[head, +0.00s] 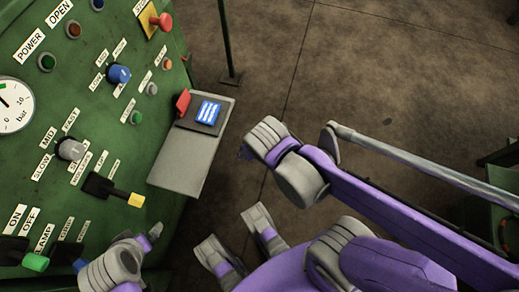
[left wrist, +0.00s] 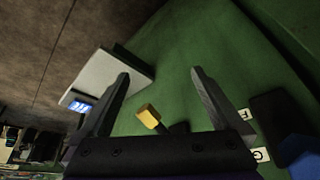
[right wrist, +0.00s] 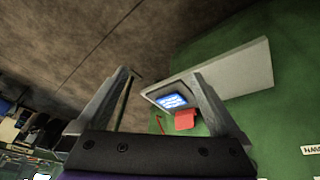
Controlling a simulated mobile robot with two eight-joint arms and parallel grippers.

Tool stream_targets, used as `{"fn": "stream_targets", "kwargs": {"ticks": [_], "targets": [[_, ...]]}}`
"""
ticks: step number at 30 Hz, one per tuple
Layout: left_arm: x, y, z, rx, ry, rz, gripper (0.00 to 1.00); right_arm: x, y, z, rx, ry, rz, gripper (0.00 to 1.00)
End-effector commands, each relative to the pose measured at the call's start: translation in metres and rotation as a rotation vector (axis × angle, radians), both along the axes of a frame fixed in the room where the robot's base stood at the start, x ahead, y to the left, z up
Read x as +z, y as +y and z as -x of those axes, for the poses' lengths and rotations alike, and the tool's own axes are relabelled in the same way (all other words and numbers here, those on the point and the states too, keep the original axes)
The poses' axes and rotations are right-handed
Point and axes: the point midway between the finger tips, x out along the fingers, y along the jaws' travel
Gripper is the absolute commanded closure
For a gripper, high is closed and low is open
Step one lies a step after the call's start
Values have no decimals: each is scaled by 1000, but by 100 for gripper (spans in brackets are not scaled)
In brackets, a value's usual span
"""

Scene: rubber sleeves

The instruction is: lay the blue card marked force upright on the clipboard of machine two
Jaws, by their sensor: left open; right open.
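A small blue rectangle with white lines (head: 209,111), seemingly the card, lies on a dark pad at the far end of a grey plate (head: 185,160) beside the green panel. Its lettering is too small to read. It also shows in the left wrist view (left wrist: 82,105) and in the right wrist view (right wrist: 172,101). My left gripper (head: 150,238) is low in the head view, near a yellow-tipped lever; its jaws (left wrist: 160,74) are open and empty. My right gripper's jaws (right wrist: 160,72) are open and empty; its right finger overlaps the pad in that view. Which part is the clipboard is unclear.
The green panel (head: 60,110) carries knobs, buttons and a gauge (head: 14,105). The yellow-tipped lever (head: 135,200) sticks out near my left gripper. A red piece (head: 183,102) stands beside the blue rectangle. A dark pole (head: 226,40) stands behind; the brown floor is open to the right.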

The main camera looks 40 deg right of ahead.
Motion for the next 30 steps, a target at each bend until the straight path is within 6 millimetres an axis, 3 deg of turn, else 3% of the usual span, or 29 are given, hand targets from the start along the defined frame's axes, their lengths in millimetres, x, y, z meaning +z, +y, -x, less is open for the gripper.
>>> {"fn": "stream_targets", "kwargs": {"ticks": [3, 7, 24, 30], "targets": [[0, 0, 0, 0, 0, 0, 0, 2, 4, 22, 59, -19, -45, 0], [0, 0, 0, 0, 0, 0, 0, 2, 8, 31, 99, -33, -68, 0], [0, 0, 0, 0, 0, 0, 0, 2, 9, 33, 108, -37, -72, 0], [0, 0, 0, 0, 0, 0, 34, 2, 9, 33, 108, -36, -72, 34]]}}
